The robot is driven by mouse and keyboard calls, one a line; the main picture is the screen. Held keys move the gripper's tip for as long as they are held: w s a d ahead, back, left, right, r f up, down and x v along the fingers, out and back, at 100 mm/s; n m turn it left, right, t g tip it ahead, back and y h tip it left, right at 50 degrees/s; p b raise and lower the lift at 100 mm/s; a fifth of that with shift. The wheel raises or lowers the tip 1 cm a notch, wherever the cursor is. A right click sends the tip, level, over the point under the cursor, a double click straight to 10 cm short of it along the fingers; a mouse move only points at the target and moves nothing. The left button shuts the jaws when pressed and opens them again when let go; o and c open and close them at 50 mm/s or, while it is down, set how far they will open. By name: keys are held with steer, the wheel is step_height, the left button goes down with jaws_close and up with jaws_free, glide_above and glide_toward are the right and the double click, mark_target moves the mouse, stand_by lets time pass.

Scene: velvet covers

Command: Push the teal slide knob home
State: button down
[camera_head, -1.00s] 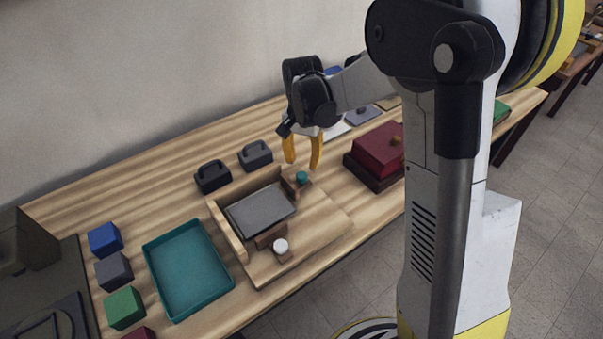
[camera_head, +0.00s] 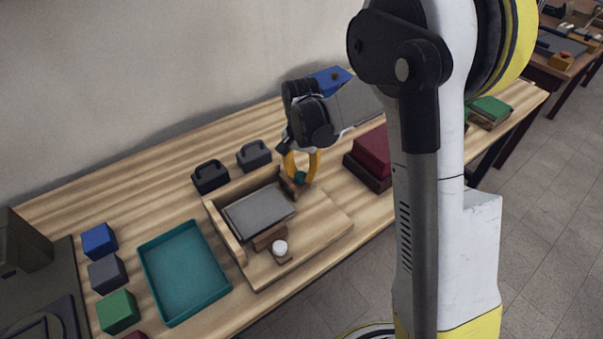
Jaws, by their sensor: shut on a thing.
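The teal slide knob (camera_head: 300,177) sits at the far right corner of a wooden fixture (camera_head: 318,222) on the bench. My gripper (camera_head: 300,174) reaches down from above with its yellow fingers closed around the knob. The fingers hide part of the knob. A grey plate (camera_head: 259,207) lies in the fixture, left of the knob. A second slide with a white knob (camera_head: 280,247) stands at the plate's near right side.
A teal tray (camera_head: 228,287) lies left of the fixture, with blue, grey and green blocks (camera_head: 118,311) beyond it. Two dark handled blocks (camera_head: 254,155) stand behind. A dark red box (camera_head: 371,153) is close on the right, partly behind my arm.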

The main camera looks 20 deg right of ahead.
mark_target(289, 180)
steer(key=a, duration=0.2)
steer(key=s+a, duration=0.1)
steer(key=shift+s+a, duration=0.15)
steer(key=shift+a, duration=0.25)
steer(key=c, duration=1.4)
jaws_free()
steer(key=shift+o, duration=0.2)
steer(key=shift+r, duration=0.1)
step_height(289, 180, up, 12)
steer(key=shift+d, duration=0.1)
steer(key=s+d+r+n+t, duration=0.2)
steer(key=s+n+t, duration=0.1)
steer(key=s, duration=0.6)
steer(key=s+d+r+n+t, duration=0.1)
steer(key=s+n+t, duration=0.3)
steer(key=s, duration=0.5)
steer(key=shift+s+d+r+n, duration=0.3)
steer(key=shift+s+d+r, duration=0.1)
steer(key=shift+r, duration=0.5)
